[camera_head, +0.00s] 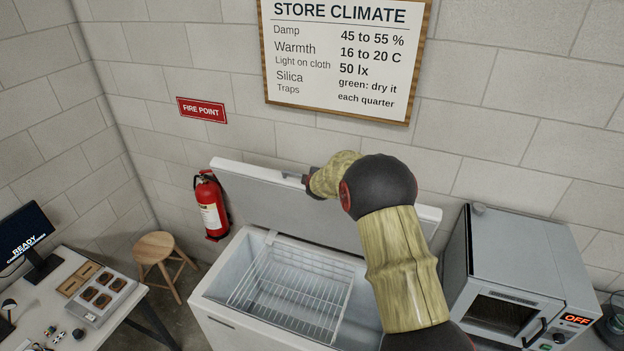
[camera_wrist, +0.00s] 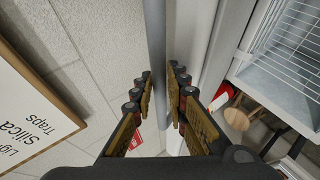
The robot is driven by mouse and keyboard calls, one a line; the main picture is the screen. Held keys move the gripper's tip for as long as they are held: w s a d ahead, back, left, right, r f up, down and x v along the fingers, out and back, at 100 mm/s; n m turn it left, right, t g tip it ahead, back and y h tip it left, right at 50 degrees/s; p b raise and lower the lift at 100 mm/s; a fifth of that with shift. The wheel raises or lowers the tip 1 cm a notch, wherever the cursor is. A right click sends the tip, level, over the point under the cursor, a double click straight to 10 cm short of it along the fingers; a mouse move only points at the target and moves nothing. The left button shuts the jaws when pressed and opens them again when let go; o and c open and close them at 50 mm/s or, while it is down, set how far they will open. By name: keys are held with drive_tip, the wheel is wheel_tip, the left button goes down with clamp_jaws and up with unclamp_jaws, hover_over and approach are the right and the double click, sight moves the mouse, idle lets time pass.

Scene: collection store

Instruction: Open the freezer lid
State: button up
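The freezer (camera_head: 225,320) is a white chest with its lid (camera_head: 260,205) raised steeply, leaning back towards the wall. Its inside shows, with a white wire basket (camera_head: 290,290) in it. My gripper (camera_head: 308,183) is at the lid's upper edge, at the handle (camera_head: 291,177). The pale lid (camera_wrist: 205,35) is right of the bar. My arm hides part of the lid and the freezer's right side.
A grey oven-like unit (camera_head: 530,255) stands right of the freezer. A red extinguisher (camera_head: 211,205) and a wooden stool (camera_head: 155,246) are to the left. A table (camera_head: 60,275) with a monitor stands at the far left. A framed sign (camera_head: 345,55) hangs above the lid.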

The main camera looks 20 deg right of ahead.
drive_tip(key=o, duration=0.3)
drive_tip(key=shift+s, duration=0.1)
drive_tip(key=v, duration=1.1)
drive_tip(key=shift+s+a+r, duration=0.15)
drive_tip(key=shift+s+r, duration=0.1)
drive_tip(key=shift+s, duration=0.05)
